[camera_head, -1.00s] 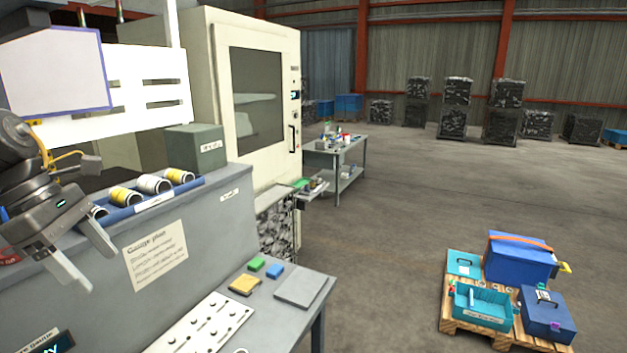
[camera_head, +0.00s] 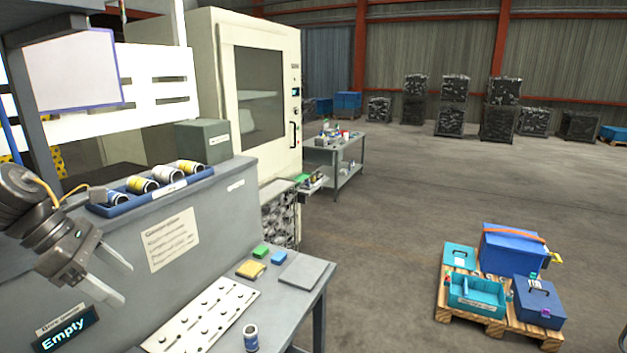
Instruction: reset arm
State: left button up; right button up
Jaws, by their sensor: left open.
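My left gripper (camera_head: 108,279) is at the left of the head view, in front of the grey cabinet (camera_head: 215,215). Its two fingers are spread apart with nothing between them. A blue tray (camera_head: 100,210) on the cabinet top holds several cylinders with yellow, white and blue bands, lying on their sides. A small blue-and-white cylinder (camera_head: 251,338) stands upright on the table (camera_head: 290,318) near the bottom edge, clear of the gripper. My right gripper is not in view.
A white peg plate (camera_head: 203,318), yellow, green and blue blocks and a grey pad (camera_head: 303,272) lie on the table. A pallet (camera_head: 470,317) with blue boxes stands on the floor at right. The floor between is clear.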

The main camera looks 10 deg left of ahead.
pick_arm(q)
jog(key=w+d+f+n+t+y, duration=0.15)
jog(key=f+n+t, duration=0.25)
jog(key=f+n, duration=0.85)
jog(key=d+f+n+t+y, duration=0.1)
jog(key=d+f+n+t, duration=0.3)
jog(key=f+n, duration=0.85)
jog(key=s+d+f+n+g+y, duration=0.1)
jog(key=s+d+f+n+g, duration=0.35)
jog(key=s+f+n, duration=0.4)
jog(key=s+d+f+n+g+y, duration=0.25)
jog(key=s+d+f+n, duration=0.35)
jog(key=s+n, duration=0.6)
notch_tip(320, 180, down, 36)
jog(key=g+b, duration=0.2)
jog(key=b, duration=1)
jog(key=s+a+f+b, duration=0.1)
jog(key=s+f+b, duration=0.2)
jog(key=f, duration=0.6)
jog(key=s+a+f+b, duration=0.2)
jog(key=s+f+b, duration=0.2)
jog(key=s+f, duration=0.4)
jog(key=s+a+f+g+b, duration=0.1)
jog(key=s+f+b, duration=0.3)
jog(key=f, duration=0.8)
jog(key=shift+s+a+m, duration=0.35)
jog(key=shift+s+m, duration=0.1)
jog(key=shift+s, duration=0.4)
